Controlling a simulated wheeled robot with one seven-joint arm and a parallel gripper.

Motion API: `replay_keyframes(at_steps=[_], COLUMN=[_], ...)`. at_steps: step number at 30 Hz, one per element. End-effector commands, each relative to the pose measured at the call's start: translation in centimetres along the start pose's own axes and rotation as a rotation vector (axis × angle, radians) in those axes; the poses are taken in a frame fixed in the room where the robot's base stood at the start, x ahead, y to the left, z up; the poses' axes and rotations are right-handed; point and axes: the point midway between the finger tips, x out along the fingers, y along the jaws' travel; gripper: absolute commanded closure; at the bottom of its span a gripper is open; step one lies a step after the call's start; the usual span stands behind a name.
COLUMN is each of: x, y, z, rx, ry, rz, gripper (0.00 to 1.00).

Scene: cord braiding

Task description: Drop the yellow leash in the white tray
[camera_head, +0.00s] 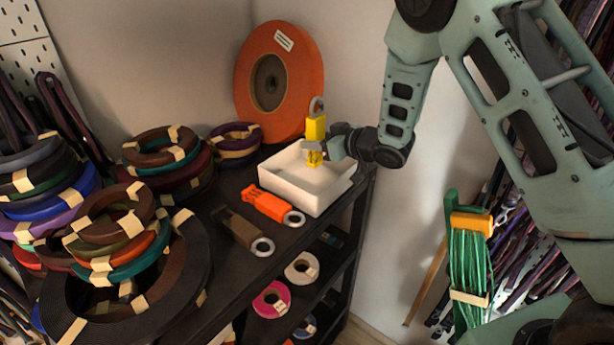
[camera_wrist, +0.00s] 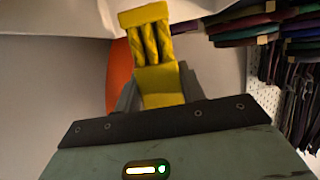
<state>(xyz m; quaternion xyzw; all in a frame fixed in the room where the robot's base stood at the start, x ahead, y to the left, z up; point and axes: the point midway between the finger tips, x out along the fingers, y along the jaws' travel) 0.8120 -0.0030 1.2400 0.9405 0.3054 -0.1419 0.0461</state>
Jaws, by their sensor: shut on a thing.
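The yellow leash (camera_head: 316,128) is a short folded piece with a metal ring at its top. My gripper (camera_head: 318,147) is shut on the yellow leash and holds it upright over the white tray (camera_head: 323,197). In the wrist view the yellow leash (camera_wrist: 152,50) fills the space between my fingers (camera_wrist: 158,86). The white tray is a shallow open box on the dark shelf top. The part of its inside that shows looks empty. I cannot tell whether the lower end of the leash touches the tray floor.
An orange leash (camera_head: 268,204) and a brown leash (camera_head: 238,227) lie on the shelf top (camera_head: 230,196) in front of the tray. A large orange spool (camera_head: 300,70) stands behind it. Stacks of coiled cord (camera_head: 100,240) crowd the left. Green cord (camera_head: 469,262) hangs at the right.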

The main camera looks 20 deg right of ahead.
Motion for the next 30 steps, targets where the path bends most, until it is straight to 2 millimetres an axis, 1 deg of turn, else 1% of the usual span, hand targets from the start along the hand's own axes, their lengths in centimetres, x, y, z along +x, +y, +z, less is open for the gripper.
replay_keyframes(at_steps=[12,15,18,25,26,27,28,29,30], x=[1.4,1.6,1.7,1.7,1.7,1.7,1.7,1.7,1.7], y=[-0.1,-0.1,0.0,0.0,0.0,0.0,0.0,0.0,0.0], z=[4.3,5.1,5.3,5.3,5.3,5.3,5.3,5.3,5.3], rx=[0.000,0.000,0.000,0.000,0.000,0.000,0.000,0.000,0.000], ry=[0.001,0.001,0.001,0.001,0.001,0.001,0.001,0.001,0.001], rz=[-0.001,-0.001,0.000,0.000,0.000,0.000,0.000,0.000,0.000], gripper=[0.87,0.87,0.87,0.87,0.58,0.47,0.38,0.35,0.35])
